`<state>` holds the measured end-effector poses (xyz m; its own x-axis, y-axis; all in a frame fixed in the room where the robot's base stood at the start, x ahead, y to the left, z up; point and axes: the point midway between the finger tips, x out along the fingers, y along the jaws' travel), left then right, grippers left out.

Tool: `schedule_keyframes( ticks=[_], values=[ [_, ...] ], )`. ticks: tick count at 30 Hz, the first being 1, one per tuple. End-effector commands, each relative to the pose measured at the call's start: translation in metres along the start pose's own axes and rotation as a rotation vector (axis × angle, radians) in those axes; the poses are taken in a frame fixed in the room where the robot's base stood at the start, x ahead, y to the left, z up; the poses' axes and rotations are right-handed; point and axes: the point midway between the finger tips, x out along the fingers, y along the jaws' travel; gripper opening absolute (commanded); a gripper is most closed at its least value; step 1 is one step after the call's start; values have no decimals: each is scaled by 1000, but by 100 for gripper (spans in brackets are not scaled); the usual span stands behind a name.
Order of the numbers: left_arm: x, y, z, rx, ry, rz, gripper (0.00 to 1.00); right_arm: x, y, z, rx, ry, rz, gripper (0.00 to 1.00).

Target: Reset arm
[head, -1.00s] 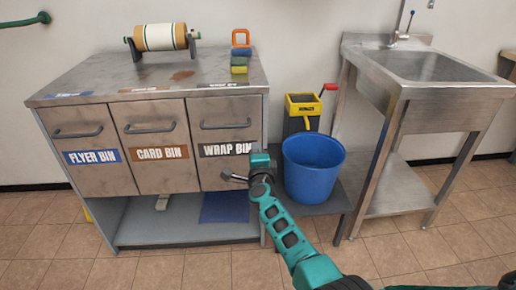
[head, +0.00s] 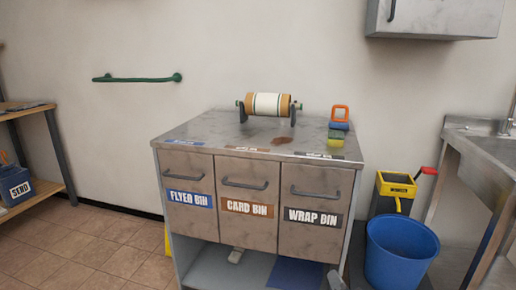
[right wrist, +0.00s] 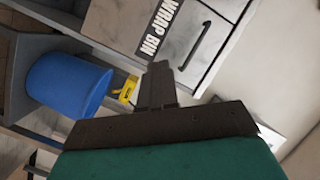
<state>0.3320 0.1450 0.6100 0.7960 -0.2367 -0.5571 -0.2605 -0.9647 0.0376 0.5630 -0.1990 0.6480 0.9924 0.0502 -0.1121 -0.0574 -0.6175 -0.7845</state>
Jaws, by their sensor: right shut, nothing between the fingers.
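My right gripper (head: 336,279) shows only as a small dark tip at the bottom edge of the head view, in front of the cabinet's lower right. In the right wrist view the right gripper (right wrist: 157,82) is shut and empty, its fingers together. The wrap bin (right wrist: 170,30) front and the blue bucket (right wrist: 68,85) lie beyond it, apart from the fingers. Most of my right arm is out of the head view. My left gripper is in neither current view.
A metal cabinet (head: 185,235) has closed flyer, card and wrap bins. The blue bucket (head: 398,252), yellow wringer (head: 396,186) and sink (head: 490,150) stand right. Tiled floor (head: 95,245) is clear at left.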

Motion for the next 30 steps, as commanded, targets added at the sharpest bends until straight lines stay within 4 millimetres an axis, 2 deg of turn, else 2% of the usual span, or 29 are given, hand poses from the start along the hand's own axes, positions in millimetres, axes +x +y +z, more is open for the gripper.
schedule_keyframes(
  ticks=[1, 6, 12, 16, 17, 18, 24, 30],
  values=[
    [0, 0, 0, 0, 1, 0, 43, -27, 5, 17, -119, -70, 4, 0],
    [0, 0, -1, 0, 2, 0, 43, -105, 11, 60, -474, -279, 10, 0],
    [0, 0, -2, 0, 3, 1, 43, -180, 11, 85, -766, -454, 13, 0],
    [0, 0, -2, 0, 4, 1, 43, -223, 8, 91, -918, -544, 15, 0],
    [-2, 1, -5, 0, 4, 1, 43, -230, 5, 89, -945, -559, 17, 0],
    [-12, 1, -18, 2, 1, 0, 43, -227, -4, 78, -939, -549, 22, 0],
    [-33, -4, -50, 9, 18, -17, 43, -233, -24, 53, -941, -541, 40, 0],
    [-63, -11, -73, 11, -3, -42, 43, -243, -49, 21, -951, -536, 63, 0]
  ],
)
